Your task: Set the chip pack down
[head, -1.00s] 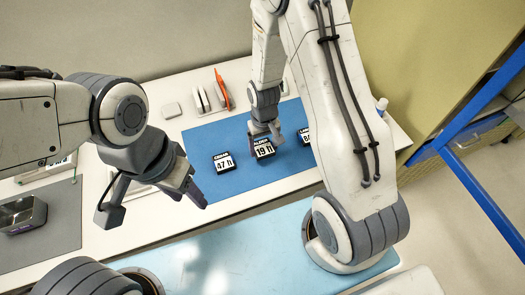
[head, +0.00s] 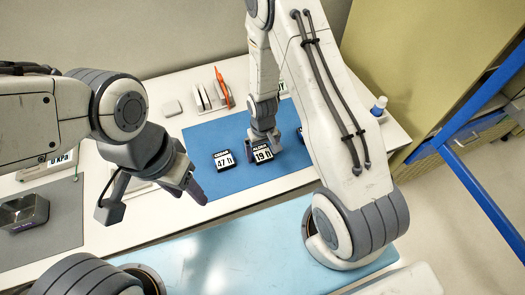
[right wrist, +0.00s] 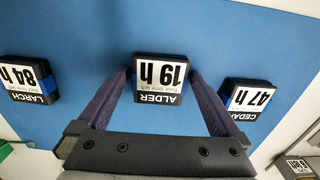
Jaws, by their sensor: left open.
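The ALDER chip pack (head: 263,155), dark with a white "19 h" label, is at or just above the blue mat (head: 205,138); I cannot tell whether it touches. My right gripper (head: 264,143) points down at it, with a finger close against each side; it appears shut on the pack. The pack also shows between the fingers in the right wrist view (right wrist: 160,78). The CEDAR pack (head: 223,160), marked "47 h", lies just left of it. The LARCH pack (right wrist: 28,80), marked "84 h", lies on the other side. My left gripper (head: 155,202) is open and empty, left of the mat.
An orange tool (head: 222,84) stands by a white holder behind the mat. A small bottle (head: 379,105) stands at the right table edge. A metal tray (head: 24,214) sits on the grey mat (head: 62,225) at left. The front of the blue mat is clear.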

